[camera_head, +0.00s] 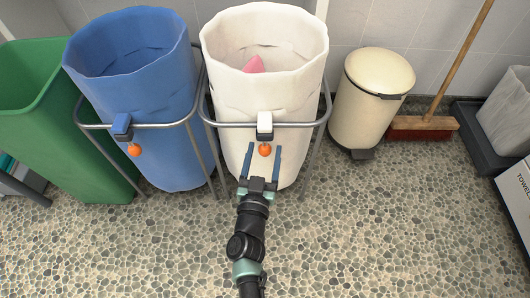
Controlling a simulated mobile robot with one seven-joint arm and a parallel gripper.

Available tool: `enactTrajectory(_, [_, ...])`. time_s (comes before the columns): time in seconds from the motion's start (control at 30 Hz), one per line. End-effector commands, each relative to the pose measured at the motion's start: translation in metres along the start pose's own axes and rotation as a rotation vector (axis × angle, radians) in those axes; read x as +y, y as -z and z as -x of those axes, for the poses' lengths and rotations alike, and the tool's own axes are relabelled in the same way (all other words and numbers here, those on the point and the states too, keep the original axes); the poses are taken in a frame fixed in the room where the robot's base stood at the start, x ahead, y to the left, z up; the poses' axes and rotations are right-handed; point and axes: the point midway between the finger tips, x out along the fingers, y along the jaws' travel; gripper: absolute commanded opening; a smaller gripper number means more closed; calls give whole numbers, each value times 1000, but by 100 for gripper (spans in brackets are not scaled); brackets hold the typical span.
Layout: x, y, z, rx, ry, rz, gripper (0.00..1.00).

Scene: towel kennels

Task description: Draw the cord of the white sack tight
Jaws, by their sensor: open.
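The white sack (234,93) stands open in a metal frame (290,124) at the centre back. Something pink (254,64) shows inside its mouth. A white cord lock (265,121) sits at the front of the frame's ring, and an orange ball (264,150) hangs just below it. My gripper (263,150) is open at the front of the white sack, its two dark blue fingers on either side of the orange ball in this view. I cannot tell whether the fingers touch the ball. The cord itself is too small to make out.
A blue sack (135,85) with its own orange ball (134,150) stands close on the left, beside a green bin (50,110). A cream pedal bin (368,100) and a broom (424,124) stand right. The pebbled floor (360,220) in front is clear.

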Motion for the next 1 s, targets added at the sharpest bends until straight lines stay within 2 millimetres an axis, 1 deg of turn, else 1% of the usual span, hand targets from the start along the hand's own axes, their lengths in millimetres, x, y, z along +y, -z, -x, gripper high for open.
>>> enactTrajectory(0.03, [0, -3, -6, 1, -1, 0, 69])
enactTrajectory(0.17, [0, -1, -15, 0, -1, 0, 69])
enactTrajectory(0.47, [0, 0, -17, -1, 0, 1, 69])
enactTrajectory(0.57, [0, 0, -16, -1, 0, 1, 53])
enactTrajectory(0.6, [0, 0, -16, -1, 0, 1, 45])
enactTrajectory(0.67, [0, 0, -16, -1, 0, 1, 35])
enactTrajectory(0.7, [0, 0, -16, -1, 0, 1, 27])
enactTrajectory(0.83, [0, 0, -16, -1, 0, 1, 4])
enactTrajectory(0.87, [0, 0, -16, -1, 0, 1, 0])
enactTrajectory(1.0, [0, 0, -16, 0, 0, 1, 0])
